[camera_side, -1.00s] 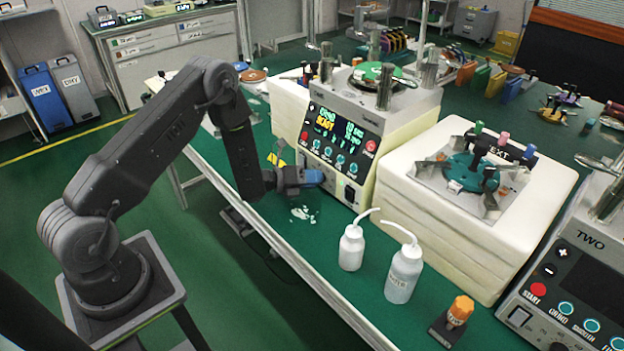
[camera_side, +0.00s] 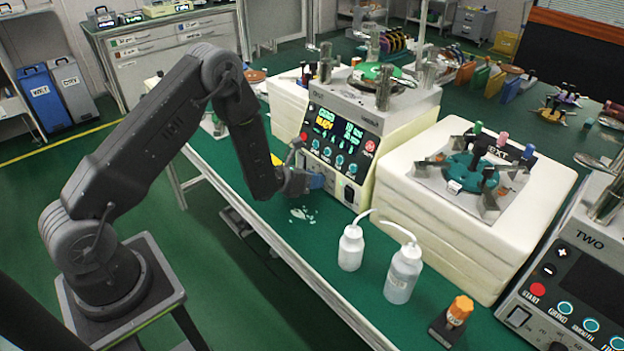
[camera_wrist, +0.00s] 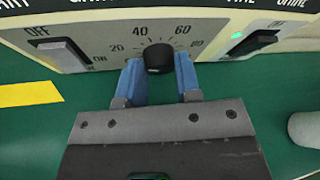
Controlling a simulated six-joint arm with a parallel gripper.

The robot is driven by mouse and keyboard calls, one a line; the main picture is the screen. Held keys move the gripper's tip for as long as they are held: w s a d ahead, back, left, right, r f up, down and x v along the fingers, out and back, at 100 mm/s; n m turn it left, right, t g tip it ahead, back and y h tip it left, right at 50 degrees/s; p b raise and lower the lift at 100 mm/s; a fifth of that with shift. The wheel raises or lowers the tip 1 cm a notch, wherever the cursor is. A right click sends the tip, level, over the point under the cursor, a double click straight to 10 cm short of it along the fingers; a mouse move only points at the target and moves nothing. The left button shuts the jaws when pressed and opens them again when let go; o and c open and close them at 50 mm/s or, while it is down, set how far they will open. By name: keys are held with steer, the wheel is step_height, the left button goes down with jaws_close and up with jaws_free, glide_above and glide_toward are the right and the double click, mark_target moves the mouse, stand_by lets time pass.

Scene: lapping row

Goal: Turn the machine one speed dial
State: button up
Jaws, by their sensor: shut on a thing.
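Machine one (camera_side: 310,165) is the cream unit with the lit display at the middle of the side view. In the wrist view its black speed dial (camera_wrist: 158,57) stands on the lower panel, with the marks 20, 40, 60 and 80 around it. My gripper (camera_wrist: 160,72) has its blue fingers on either side of the dial and is shut on it. In the side view my gripper (camera_side: 317,181) is at the lower front of machine one and hides the dial.
An OFF/ON rocker switch (camera_wrist: 64,53) is left of the dial, and a green-lit switch (camera_wrist: 250,43) is right. Two white wash bottles (camera_side: 351,248) and an orange-capped item (camera_side: 457,312) stand on the green bench. Machine two (camera_side: 575,280) is at the right.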

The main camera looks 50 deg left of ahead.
steer(key=shift+w+a+r+m, duration=0.1)
steer(key=shift+r+m, duration=0.05)
steer(key=shift+m, duration=0.25)
steer(key=o, duration=0.9)
steer(key=v, duration=1.3)
steer(key=shift+s+r, duration=0.2)
steer(key=shift+s, duration=0.2)
